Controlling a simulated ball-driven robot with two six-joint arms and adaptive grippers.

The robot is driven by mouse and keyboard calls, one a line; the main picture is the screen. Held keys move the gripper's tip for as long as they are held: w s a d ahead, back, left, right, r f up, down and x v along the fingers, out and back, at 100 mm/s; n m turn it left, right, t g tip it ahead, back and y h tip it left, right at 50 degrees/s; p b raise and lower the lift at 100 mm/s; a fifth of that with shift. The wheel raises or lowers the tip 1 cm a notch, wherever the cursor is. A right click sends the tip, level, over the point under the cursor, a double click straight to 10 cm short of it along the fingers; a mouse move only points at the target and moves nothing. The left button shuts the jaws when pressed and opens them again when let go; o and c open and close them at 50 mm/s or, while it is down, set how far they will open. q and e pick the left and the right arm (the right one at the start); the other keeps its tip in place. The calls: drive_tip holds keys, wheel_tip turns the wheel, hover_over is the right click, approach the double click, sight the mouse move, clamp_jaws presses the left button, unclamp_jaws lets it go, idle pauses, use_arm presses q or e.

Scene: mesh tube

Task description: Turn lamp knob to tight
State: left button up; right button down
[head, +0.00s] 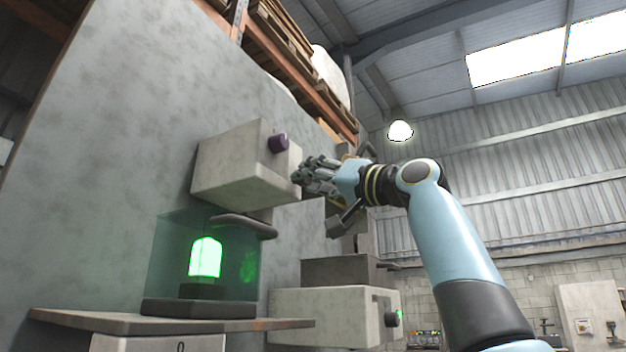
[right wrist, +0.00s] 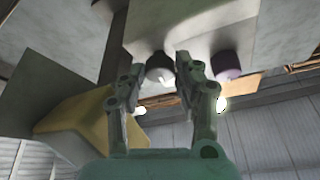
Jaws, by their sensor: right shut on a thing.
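A pale stone-like box (head: 235,170) is mounted on the grey wall panel, with a purple knob (head: 278,143) on its face. The purple knob also shows in the right wrist view (right wrist: 228,66), to the right of my fingers. My right gripper (head: 305,176) is at the lower right of this face. In the right wrist view its fingers (right wrist: 157,75) are closed around a dark round knob (right wrist: 160,66) with a pale mark. This knob is hidden behind the fingers in the head view. A lamp (head: 205,258) glows green inside a glass case below the box. My left gripper is out of view.
A wooden shelf (head: 90,321) carries the lamp case. A second pale box (head: 330,312) with a dark knob (head: 391,319) sits lower right, below my right arm. A dark handle-like bar (head: 243,224) lies under the upper box. Open air lies to the right.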

drive_tip(key=m+h, duration=0.1)
drive_tip(key=m, duration=0.2)
drive_tip(key=m+t+h, duration=0.1)
drive_tip(key=m, duration=0.2)
drive_tip(key=shift+s+a+r+h, duration=0.1)
drive_tip(key=shift+s+r+h, duration=0.1)
drive_tip(key=shift+h, duration=0.1)
drive_tip(key=shift+m, duration=0.5)
drive_tip(key=c, duration=1.2)
unclamp_jaws()
drive_tip(key=v, duration=1.2)
